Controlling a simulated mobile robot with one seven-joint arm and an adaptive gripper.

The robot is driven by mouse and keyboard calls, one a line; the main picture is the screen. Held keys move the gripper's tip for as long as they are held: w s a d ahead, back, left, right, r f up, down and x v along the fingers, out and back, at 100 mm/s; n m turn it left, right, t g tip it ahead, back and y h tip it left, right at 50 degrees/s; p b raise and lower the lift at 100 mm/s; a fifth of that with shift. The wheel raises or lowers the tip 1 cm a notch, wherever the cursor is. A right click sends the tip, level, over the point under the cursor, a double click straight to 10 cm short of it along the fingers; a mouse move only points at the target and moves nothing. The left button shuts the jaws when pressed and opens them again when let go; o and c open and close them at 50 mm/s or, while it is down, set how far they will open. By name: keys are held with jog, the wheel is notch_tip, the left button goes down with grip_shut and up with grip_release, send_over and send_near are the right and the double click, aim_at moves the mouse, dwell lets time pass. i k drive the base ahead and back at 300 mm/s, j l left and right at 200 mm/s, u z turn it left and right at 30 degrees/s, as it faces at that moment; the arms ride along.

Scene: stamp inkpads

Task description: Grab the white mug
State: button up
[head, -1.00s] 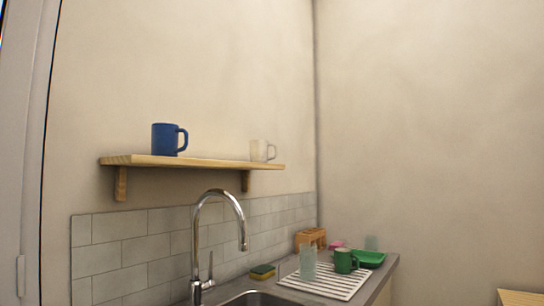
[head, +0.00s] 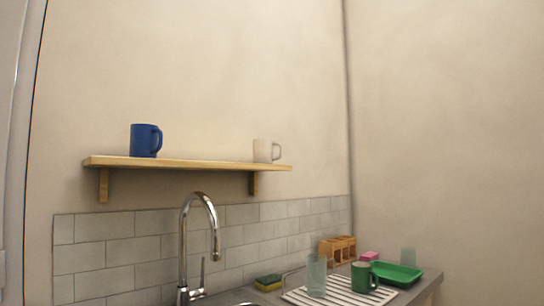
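The white mug (head: 263,151) stands upright near the right end of a wooden wall shelf (head: 205,165) in the head view. Its handle points right. Its pale colour is close to that of the wall behind it. A blue mug (head: 143,141) stands on the same shelf towards the left end, handle also to the right. My gripper is not in view.
Below the shelf are a tall curved tap (head: 183,245) and a counter. A green mug (head: 361,278) and a clear glass (head: 317,276) stand on a white drying mat (head: 337,293). A green tray (head: 398,274), wooden holder (head: 337,250), pink block (head: 369,256) and sponge (head: 268,282) are nearby.

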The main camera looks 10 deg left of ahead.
aim_at(263, 148)
jog(key=i+l+u, duration=0.1)
jog(key=l, duration=0.25)
jog(key=i+l, duration=0.3)
jog(key=i+l+u, duration=0.15)
jog(key=l, duration=0.3)
jog(key=i+l+u, duration=0.1)
jog(key=l, duration=0.25)
jog(key=i+l+u, duration=0.1)
jog(key=i+l, duration=0.15)
jog(key=l, duration=0.15)
jog(key=i+l, duration=0.15)
jog(key=l, duration=0.3)
jog(key=u, duration=0.05)
